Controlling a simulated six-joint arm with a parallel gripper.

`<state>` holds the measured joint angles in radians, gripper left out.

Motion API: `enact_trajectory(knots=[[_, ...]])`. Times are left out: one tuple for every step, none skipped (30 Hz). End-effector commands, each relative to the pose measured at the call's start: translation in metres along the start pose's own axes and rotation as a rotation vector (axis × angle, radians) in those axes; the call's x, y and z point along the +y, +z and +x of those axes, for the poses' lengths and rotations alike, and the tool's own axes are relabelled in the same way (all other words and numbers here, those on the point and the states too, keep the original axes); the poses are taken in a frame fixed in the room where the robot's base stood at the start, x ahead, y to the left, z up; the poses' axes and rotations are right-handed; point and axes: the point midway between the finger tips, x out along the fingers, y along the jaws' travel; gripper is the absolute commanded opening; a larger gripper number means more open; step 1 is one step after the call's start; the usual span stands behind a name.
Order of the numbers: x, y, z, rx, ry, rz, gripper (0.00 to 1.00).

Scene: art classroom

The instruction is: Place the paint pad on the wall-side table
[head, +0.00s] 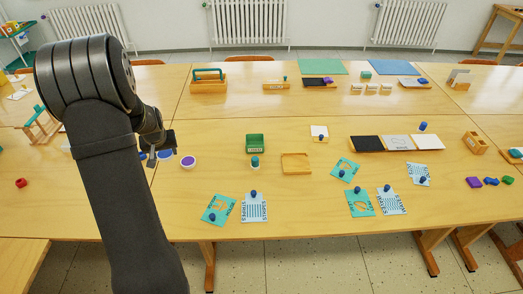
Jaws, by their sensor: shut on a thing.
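My gripper (161,143) is over the left part of the near table (300,200), low above its top. It is shut on what looks like a blue paint pad (165,155), a small round pad with a pale rim, partly hidden by the fingers. I cannot tell whether the pad touches the table. A round purple paint pad (188,161) in a white dish lies just right of the gripper. The wall-side table (230,106) stands behind, nearer the radiators, and adjoins the near table.
The wall-side table bears a wooden caddy (209,79), a teal sheet (323,66) and a blue sheet (395,67). The wall-side table's front left is clear.

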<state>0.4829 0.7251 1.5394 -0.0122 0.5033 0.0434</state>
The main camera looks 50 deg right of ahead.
Motion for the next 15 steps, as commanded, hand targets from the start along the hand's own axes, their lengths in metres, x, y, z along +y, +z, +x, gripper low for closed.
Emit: enact_trajectory(knots=[[0.029, 0.001, -0.001, 0.002, 0.013, 0.032, 0.30], [0.043, 0.002, -0.002, 0.003, 0.018, 0.045, 0.30], [0.062, 0.003, -0.003, 0.004, 0.025, 0.064, 0.30], [0.076, 0.005, -0.003, 0.005, 0.031, 0.078, 0.30], [0.090, 0.007, -0.004, 0.006, 0.037, 0.092, 0.30], [0.109, 0.010, -0.006, 0.007, 0.045, 0.110, 0.30], [0.123, 0.013, -0.007, 0.008, 0.051, 0.124, 0.30], [0.136, 0.015, -0.009, 0.009, 0.056, 0.138, 0.30], [0.153, 0.019, -0.011, 0.011, 0.064, 0.154, 0.30], [0.164, 0.022, -0.012, 0.012, 0.069, 0.165, 0.30], [0.176, 0.025, -0.013, 0.013, 0.074, 0.177, 0.30], [0.190, 0.029, -0.015, 0.015, 0.080, 0.191, 0.30], [0.199, 0.032, -0.017, 0.016, 0.084, 0.201, 0.30], [0.207, 0.035, -0.018, 0.017, 0.088, 0.208, 0.30], [0.217, 0.039, -0.019, 0.018, 0.093, 0.219, 0.30]])
